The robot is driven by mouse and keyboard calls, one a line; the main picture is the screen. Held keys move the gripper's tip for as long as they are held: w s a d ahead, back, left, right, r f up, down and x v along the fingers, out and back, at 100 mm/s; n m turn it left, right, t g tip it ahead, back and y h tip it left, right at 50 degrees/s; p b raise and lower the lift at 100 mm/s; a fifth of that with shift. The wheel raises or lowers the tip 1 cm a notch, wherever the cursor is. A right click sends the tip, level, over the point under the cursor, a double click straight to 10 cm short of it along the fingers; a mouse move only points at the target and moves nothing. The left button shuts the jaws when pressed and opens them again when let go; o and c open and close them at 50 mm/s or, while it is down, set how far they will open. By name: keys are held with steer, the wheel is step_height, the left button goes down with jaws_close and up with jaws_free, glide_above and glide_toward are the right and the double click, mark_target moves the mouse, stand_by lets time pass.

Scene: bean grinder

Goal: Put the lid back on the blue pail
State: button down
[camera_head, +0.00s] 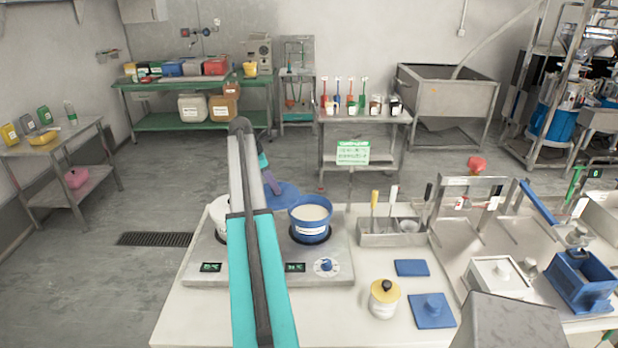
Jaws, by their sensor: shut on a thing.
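The blue pail (310,232) stands upright and uncovered on the right station of a grey two-station unit (270,268), with pale contents showing at its top. A round blue lid (285,194) is just behind and left of the pail, apart from its opening as far as I can see. My gripper (271,184) is at the lid, shut on it, partly hidden behind my teal arm. The exact grip is too small to make out. A white pail (218,212) on the left station is mostly hidden by my arm.
A tool holder (392,238) with upright utensils stands right of the pail.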

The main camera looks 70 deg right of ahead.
steer(key=s+d, duration=0.6)
steer(key=s, duration=0.5)
steer(key=shift+d+r+m+p, duration=0.25)
steer(key=shift+r+m+p, duration=0.05)
steer(key=shift+r+p, duration=0.1)
steer(key=shift+w+f, duration=0.1)
step_height(320, 180, down, 6)
steer(key=b, duration=0.3)
steer(key=shift+f, duration=0.1)
steer(key=shift+p, duration=0.4)
stand_by(1.6)
steer(key=shift+f+p, duration=0.15)
steer(key=shift+p, duration=0.3)
stand_by(2.0)
